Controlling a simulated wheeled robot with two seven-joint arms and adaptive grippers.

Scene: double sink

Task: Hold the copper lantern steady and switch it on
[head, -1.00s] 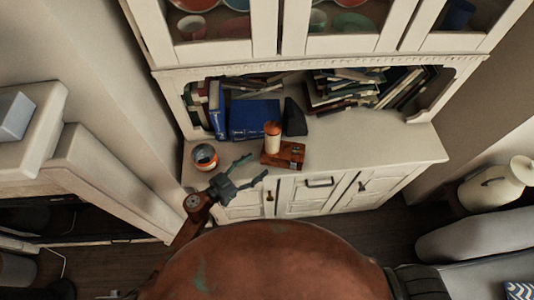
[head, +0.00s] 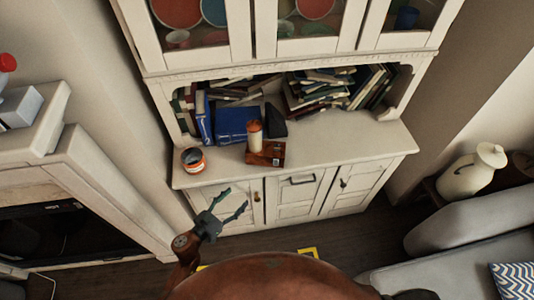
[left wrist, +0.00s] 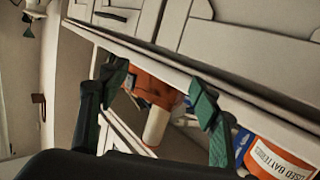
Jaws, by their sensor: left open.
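A white cylinder with a copper-orange top (head: 255,135), which looks like the lantern, stands upright at a small brown wooden box (head: 265,154) on the cabinet counter. I cannot tell whether it is on or behind the box. Its switch cannot be made out. In the left wrist view the pale cylinder (left wrist: 155,126) shows between and beyond my fingers, partly out of clear sight. My left gripper (head: 236,197) is open and empty, in front of the cabinet doors in the picture, apart from the cylinder. It also shows in the left wrist view (left wrist: 160,88). My right gripper is not in view.
An orange and white tin (head: 193,160) stands left on the counter; its label in the left wrist view (left wrist: 275,160) reads "USED BATTERIES". Blue books (head: 238,124) and a black wedge (head: 277,121) stand behind. The counter (head: 345,140) is clear at right. A sofa (head: 470,235) stands right.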

